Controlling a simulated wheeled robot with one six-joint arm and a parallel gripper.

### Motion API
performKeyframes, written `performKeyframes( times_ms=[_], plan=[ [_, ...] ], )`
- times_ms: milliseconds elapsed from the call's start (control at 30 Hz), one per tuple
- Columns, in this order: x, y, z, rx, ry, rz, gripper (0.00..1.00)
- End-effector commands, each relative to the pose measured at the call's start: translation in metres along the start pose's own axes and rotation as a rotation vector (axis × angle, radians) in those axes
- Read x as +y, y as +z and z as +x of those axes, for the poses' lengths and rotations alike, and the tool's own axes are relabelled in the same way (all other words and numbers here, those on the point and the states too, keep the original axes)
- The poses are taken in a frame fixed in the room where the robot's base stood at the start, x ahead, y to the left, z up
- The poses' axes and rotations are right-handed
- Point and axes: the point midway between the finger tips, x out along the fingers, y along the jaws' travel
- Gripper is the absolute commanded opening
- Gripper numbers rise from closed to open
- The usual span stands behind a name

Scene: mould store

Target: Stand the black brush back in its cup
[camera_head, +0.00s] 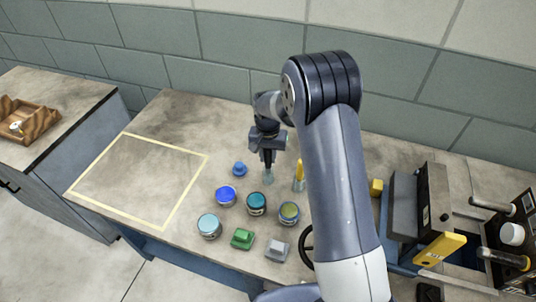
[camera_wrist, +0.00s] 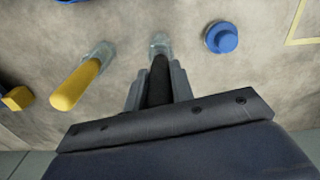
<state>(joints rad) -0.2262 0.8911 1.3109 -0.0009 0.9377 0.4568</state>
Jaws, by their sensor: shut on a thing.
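My gripper (camera_head: 268,154) is shut on the black brush, pointing down over the back middle of the bench. The black brush (camera_wrist: 159,82) stands roughly upright between the jaws in the wrist view. A clear glass cup (camera_wrist: 161,43) is directly below it; the cup also shows in the head view (camera_head: 268,179). The brush's lower end lines up with the cup's mouth. I cannot tell whether it is inside or just above, or whether it touches the bottom.
A yellow brush (camera_head: 299,170) stands in a similar cup (camera_wrist: 104,50) close by on the right. A blue knobbed piece (camera_head: 239,169) is left of the black brush's cup. Several paint tins (camera_head: 256,204) stand in front. A taped square (camera_head: 185,195) at left is empty.

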Motion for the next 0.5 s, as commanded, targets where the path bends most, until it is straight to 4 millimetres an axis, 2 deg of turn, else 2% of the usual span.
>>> performKeyframes(
  times_ms=[133,167,433,500],
  plan=[
    [0.0,0.0,-0.0004,0.0,0.0,0.0,0.0],
    [0.0,0.0,-0.0004,0.0,0.0,0.0,0.24],
    [0.0,0.0,-0.0003,0.0,0.0,0.0,0.46],
    [0.0,0.0,-0.0003,0.0,0.0,0.0,0.48]
  ],
)
